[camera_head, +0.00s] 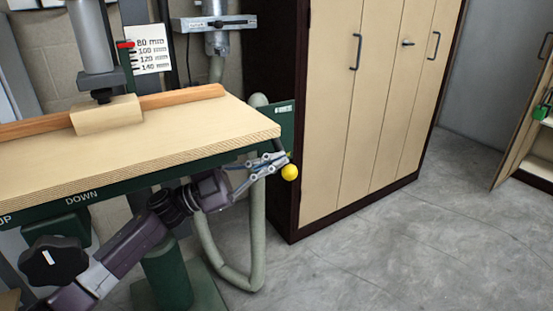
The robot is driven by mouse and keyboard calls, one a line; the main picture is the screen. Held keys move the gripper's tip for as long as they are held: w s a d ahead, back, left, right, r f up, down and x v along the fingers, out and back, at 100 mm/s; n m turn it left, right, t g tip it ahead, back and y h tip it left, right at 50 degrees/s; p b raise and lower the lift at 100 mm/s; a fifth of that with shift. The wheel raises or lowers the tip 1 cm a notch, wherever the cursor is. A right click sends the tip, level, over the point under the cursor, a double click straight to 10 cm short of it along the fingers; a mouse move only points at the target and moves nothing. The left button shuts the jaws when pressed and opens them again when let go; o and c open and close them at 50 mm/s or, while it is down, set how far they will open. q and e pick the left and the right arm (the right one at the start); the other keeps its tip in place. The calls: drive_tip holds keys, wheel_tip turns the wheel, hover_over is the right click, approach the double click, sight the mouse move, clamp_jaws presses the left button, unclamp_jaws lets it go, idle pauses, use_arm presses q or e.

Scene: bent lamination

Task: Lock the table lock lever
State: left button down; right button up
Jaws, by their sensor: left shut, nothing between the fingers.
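A yellow ball knob (290,172), which looks like the end of the table lock lever, shows just below the right end of the machine table. The lever's shaft is hidden or too small to make out. My left gripper (282,159) is under the table's right corner, its fingers shut with nothing between them. The fingertips are right beside the knob, at its upper left. I cannot tell whether they touch it. The wooden-topped table (150,133) has a green frame marked UP and DOWN. My right gripper is not in view.
A black knob (54,262) sits below the table at the left, near my left arm. A grey-green hose (258,230) hangs behind the gripper. A tall beige cabinet (375,100) stands to the right. The floor (400,255) at the front right is clear.

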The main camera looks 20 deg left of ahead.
use_arm(q)
drive_tip(key=shift+w+a+f+m+g, duration=0.25)
drive_tip(key=shift+f+m+g, duration=0.15)
drive_tip(key=shift+m, duration=0.4)
drive_tip(key=shift+w+a+f+m+g, duration=0.1)
drive_tip(key=shift+a+f+m+g, duration=0.15)
drive_tip(key=shift+m+g, duration=0.4)
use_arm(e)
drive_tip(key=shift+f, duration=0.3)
use_arm(q)
drive_tip(key=shift+m, duration=0.25)
drive_tip(key=shift+f, duration=0.1)
